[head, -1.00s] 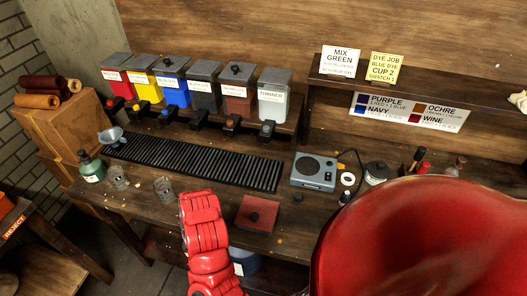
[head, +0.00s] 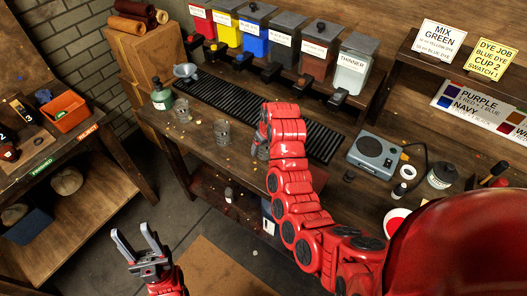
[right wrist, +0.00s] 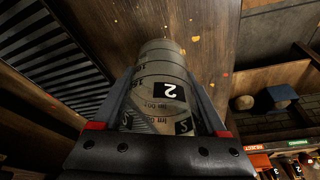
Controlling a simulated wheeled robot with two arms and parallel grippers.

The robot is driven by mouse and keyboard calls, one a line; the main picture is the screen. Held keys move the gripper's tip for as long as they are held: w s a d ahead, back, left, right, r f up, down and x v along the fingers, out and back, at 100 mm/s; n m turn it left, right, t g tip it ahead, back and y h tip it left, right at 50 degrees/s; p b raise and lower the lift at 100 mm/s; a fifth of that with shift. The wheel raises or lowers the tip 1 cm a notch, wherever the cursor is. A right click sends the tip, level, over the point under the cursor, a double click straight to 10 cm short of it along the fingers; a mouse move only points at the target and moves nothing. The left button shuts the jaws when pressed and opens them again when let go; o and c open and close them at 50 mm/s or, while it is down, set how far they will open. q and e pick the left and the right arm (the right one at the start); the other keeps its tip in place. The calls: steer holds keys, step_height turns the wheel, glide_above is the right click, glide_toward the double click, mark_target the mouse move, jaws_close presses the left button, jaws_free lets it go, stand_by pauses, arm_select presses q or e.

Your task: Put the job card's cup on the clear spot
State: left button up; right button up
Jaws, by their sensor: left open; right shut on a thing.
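The job card (head: 496,60) is yellow, at the upper right in the head view, and reads blue dye, cup 2, swatch 1. My right gripper (right wrist: 160,78) is shut on a clear cup (right wrist: 158,60) with a black label 2, over the wooden bench top. In the head view my right arm reaches over the bench and mostly hides this cup. Two other clear cups, a left one (head: 182,111) and a right one (head: 222,133), stand near the bench's front edge. My left gripper (head: 133,232) is open and empty, low at left over the floor. I cannot tell which place is the clear spot.
A black slatted grate (head: 215,98) runs below the dye dispensers (head: 285,50). A grey scale (head: 378,152) stands at its right. A green bottle (head: 161,95) is near the left end. A side table with an orange bin (head: 66,112) stands at left, across a floor gap.

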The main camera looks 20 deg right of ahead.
mark_target(263, 153)
steer(key=shift+d+f+p, duration=0.1)
steer(key=shift+f+p, duration=0.3)
steer(key=shift+p, duration=0.05)
step_height(263, 153, down, 2)
steer(key=shift+p, duration=0.75)
steer(key=shift+w+f, duration=0.1)
steer(key=shift+f, duration=0.25)
steer(key=shift+f, duration=0.1)
steer(key=shift+f+b, duration=0.2)
steer(key=shift+b, duration=0.1)
steer(key=o, duration=1.3)
steer(key=shift+r, duration=0.1)
steer(key=shift+c, duration=0.2)
steer(key=shift+r, duration=0.1)
